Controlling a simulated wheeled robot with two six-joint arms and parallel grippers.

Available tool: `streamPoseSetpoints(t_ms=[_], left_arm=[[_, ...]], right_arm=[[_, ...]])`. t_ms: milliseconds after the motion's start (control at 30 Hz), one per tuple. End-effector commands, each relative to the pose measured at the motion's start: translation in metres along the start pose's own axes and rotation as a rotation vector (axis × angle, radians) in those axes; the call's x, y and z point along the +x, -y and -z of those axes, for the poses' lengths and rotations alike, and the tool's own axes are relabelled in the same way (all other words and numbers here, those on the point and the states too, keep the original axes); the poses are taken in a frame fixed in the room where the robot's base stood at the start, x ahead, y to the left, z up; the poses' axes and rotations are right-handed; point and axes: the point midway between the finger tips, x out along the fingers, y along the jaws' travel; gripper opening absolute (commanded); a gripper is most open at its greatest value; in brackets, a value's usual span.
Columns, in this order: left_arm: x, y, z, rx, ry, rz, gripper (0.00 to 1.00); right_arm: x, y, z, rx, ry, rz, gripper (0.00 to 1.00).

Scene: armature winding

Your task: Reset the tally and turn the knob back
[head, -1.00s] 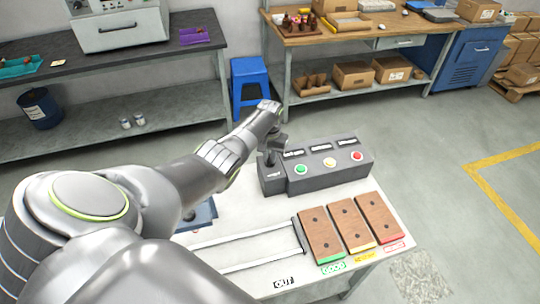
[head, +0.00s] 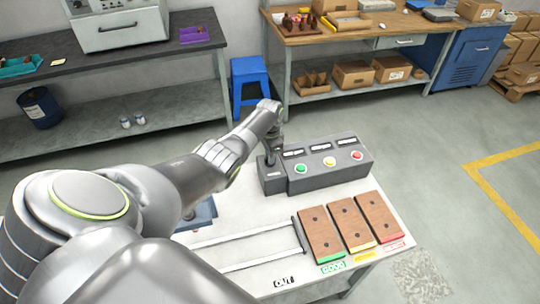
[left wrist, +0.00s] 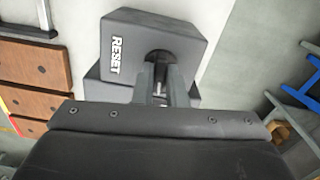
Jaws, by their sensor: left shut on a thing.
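The dark control box (head: 330,178) stands at the back of the white table. Its smaller left block carries the word RESET in the left wrist view (left wrist: 116,57). A knob with a metal pin (left wrist: 159,88) rises from a round black base on that block. My left gripper (head: 270,158) points down over the block and is shut on the knob; its fingers show in the left wrist view (left wrist: 161,82) on both sides of the pin. The fingers partly hide the knob. The tally strips (head: 320,147) on the box are too small to read. My right gripper is out of view.
Green (head: 300,168), yellow (head: 329,162) and red (head: 357,155) buttons sit on the box, right of my gripper. Brown trays tagged green (head: 322,235), yellow (head: 353,224) and red (head: 380,216) lie in front. A railed lane marked OUT (head: 284,281) runs left of them.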

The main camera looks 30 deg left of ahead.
Motion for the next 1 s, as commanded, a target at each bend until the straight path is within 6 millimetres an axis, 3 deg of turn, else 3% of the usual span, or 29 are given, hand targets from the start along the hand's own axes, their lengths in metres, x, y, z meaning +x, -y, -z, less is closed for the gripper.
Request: streamPoseSetpoints(t_ms=[667,700,833,1000], left_arm=[[-0.0015,0.0011,0.0010,0.064,-0.003,0.003,0.00],[-0.0016,0.0011,0.0011,0.064,-0.003,0.004,0.16],[-0.0012,0.0009,0.0008,0.063,-0.003,0.003,0.33],[-0.0006,0.0005,0.0004,0.062,-0.001,0.002,0.34]], right_arm=[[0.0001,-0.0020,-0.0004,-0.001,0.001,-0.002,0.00],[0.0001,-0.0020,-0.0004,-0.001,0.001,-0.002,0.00],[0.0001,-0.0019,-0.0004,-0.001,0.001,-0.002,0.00],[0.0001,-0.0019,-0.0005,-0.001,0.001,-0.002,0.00]])
